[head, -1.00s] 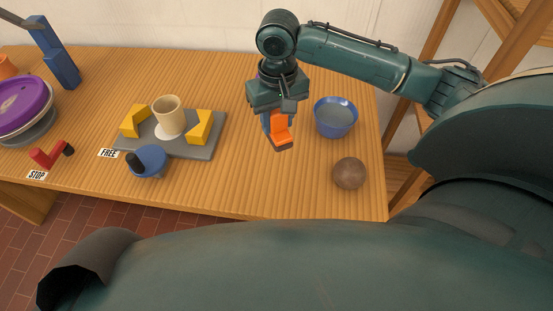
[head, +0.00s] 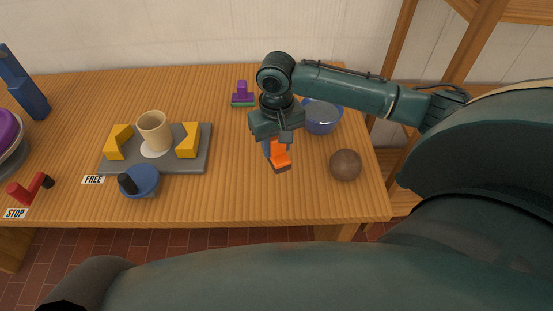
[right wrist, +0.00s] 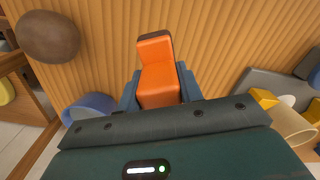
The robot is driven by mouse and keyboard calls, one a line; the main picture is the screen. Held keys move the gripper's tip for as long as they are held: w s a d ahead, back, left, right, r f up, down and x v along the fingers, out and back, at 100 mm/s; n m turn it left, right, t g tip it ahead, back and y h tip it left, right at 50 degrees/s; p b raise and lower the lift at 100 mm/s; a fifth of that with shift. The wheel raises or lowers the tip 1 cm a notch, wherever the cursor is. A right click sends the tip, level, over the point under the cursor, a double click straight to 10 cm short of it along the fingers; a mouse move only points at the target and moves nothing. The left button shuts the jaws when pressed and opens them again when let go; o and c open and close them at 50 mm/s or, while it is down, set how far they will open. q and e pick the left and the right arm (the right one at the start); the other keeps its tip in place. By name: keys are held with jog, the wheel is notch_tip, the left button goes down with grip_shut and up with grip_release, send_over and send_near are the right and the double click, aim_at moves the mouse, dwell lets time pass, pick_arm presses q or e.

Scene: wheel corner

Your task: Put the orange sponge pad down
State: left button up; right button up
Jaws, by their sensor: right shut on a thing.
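The orange sponge pad (head: 281,157), with a dark brown end, is held in my right gripper (head: 277,148). In the right wrist view, the pad (right wrist: 158,80) sits between the two blue-grey fingers (right wrist: 160,88) and sticks out past them. The gripper points down over the wooden table (head: 235,190), left of the brown ball and in front of the blue bowl. I cannot tell whether the pad's lower end touches the wood. My left gripper is not in view.
A blue bowl (head: 322,118) and a brown ball (head: 345,165) are close on the right. A grey plate (head: 180,163) with yellow blocks and a beige cup (head: 154,130) is to the left. A purple-and-green piece (head: 242,95) stands behind. Bare wood surrounds the pad.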

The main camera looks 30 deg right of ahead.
jog(key=shift+f+b, duration=0.35)
jog(key=shift+f, duration=2.35)
jog(key=o, duration=0.9)
jog(key=shift+f, duration=0.15)
notch_tip(320, 180, up, 12)
jog(key=shift+r+p, duration=0.15)
jog(key=shift+p, duration=0.65)
